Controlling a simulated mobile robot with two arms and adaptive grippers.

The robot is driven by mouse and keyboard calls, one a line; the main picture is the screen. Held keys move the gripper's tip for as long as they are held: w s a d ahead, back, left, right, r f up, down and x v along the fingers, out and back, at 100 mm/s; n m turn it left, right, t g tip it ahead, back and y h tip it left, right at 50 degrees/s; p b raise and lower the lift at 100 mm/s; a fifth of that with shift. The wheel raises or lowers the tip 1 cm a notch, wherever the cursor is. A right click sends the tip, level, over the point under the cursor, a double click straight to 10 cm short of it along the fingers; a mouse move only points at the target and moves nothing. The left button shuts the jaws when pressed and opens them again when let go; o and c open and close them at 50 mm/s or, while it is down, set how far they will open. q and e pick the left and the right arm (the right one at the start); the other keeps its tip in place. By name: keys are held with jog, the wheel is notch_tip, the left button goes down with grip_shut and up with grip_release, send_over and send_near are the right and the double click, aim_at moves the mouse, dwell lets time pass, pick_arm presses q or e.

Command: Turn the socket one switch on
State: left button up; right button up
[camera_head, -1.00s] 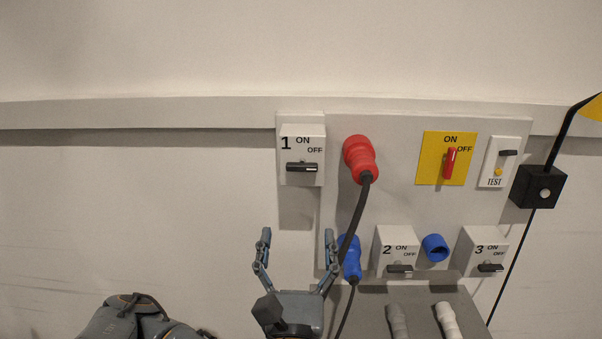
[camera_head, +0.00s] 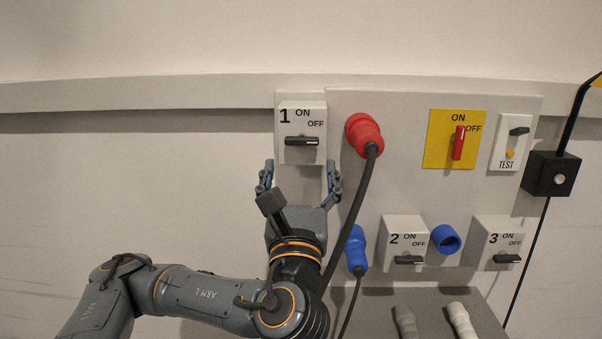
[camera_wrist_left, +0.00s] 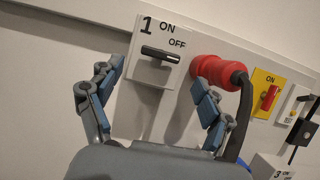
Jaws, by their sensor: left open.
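The socket one switch is a black handle (camera_head: 302,141) on a white box (camera_head: 290,155) marked 1, ON and OFF. The handle lies horizontal, pointing toward OFF. My left gripper (camera_head: 301,176) is open and empty just below this box, its fingers pointing up. In the left wrist view the black handle (camera_wrist_left: 160,54) shows beyond and between the open fingers (camera_wrist_left: 160,92), apart from them. The right gripper is not in view.
A red plug (camera_head: 364,136) with a black cable hangs just right of box 1. A blue plug (camera_head: 356,250), switch 2 (camera_head: 408,260), switch 3 (camera_head: 507,259) and a red switch (camera_head: 458,143) on yellow are further right. The wall left is clear.

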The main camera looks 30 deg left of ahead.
aim_at(301, 144)
pick_arm(q)
jog(key=p+x, duration=0.1)
jog(key=x, duration=0.3)
jog(key=shift+w+a+r+p, duration=0.1)
jog(key=shift+w+r+p, duration=0.05)
jog(key=shift+r+p, duration=0.2)
jog(key=shift+w+a, duration=0.25)
jog(key=shift+w, duration=0.15)
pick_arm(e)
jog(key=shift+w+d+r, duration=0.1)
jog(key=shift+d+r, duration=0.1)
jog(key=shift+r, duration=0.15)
pick_arm(q)
jog(key=c, duration=1.2)
jog(key=shift+o, duration=0.2)
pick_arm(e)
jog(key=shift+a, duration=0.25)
